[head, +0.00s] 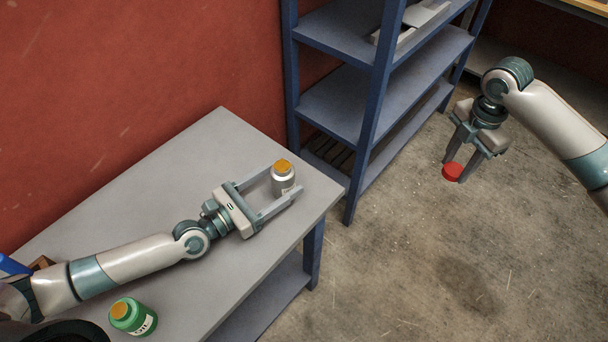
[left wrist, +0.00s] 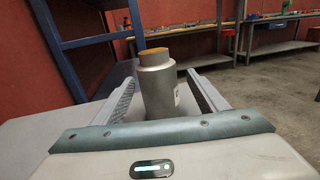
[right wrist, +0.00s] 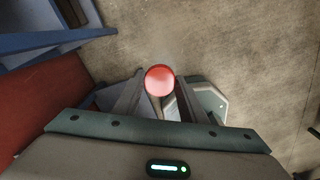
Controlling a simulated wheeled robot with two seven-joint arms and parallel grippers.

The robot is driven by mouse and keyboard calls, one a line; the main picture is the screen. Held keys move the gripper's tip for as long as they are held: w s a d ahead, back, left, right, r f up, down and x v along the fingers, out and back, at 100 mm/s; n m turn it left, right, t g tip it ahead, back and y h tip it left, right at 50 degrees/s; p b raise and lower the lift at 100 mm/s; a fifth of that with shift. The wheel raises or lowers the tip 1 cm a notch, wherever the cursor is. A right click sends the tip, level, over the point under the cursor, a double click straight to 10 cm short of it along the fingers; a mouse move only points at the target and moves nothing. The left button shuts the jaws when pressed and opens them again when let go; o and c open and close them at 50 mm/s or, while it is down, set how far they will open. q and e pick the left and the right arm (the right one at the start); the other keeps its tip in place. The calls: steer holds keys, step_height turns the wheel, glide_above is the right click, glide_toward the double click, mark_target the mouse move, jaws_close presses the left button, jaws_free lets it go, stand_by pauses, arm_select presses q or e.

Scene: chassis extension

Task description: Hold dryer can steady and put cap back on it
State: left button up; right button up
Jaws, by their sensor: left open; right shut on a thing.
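The dryer can (head: 283,180) is a grey metal can with an orange-brown top, standing upright near the far right corner of the grey table. My left gripper (head: 281,195) is open, with its fingers on either side of the can. In the left wrist view the can (left wrist: 157,90) stands between the spread fingers (left wrist: 163,88), with gaps on both sides. The red cap (head: 453,171) is held between the fingertips of my right gripper (head: 462,171), above the floor, right of the table. In the right wrist view the round red cap (right wrist: 160,80) shows at the fingertips.
A green can (head: 133,315) with an orange top stands at the table's near edge. The grey table (head: 215,150) is otherwise mostly clear. A blue shelf unit (head: 345,100) stands behind the table. Open concrete floor (head: 430,260) lies between table and right arm.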

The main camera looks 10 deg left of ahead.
arm_select(q)
steer(key=shift+w+d, duration=0.1)
arm_select(e)
steer(key=shift+r, duration=0.1)
arm_select(q)
steer(key=x, duration=0.1)
steer(key=p+x, duration=0.1)
steer(key=x, duration=0.2)
steer(key=shift+w+f+p, duration=0.2)
steer(key=shift+f+p, duration=0.15)
steer(key=shift+p, duration=0.05)
arm_select(e)
steer(key=shift+r, duration=0.9)
arm_select(q)
steer(key=shift+w+d+f, duration=0.1)
steer(key=shift+w+d, duration=0.25)
steer(key=c, duration=1.2)
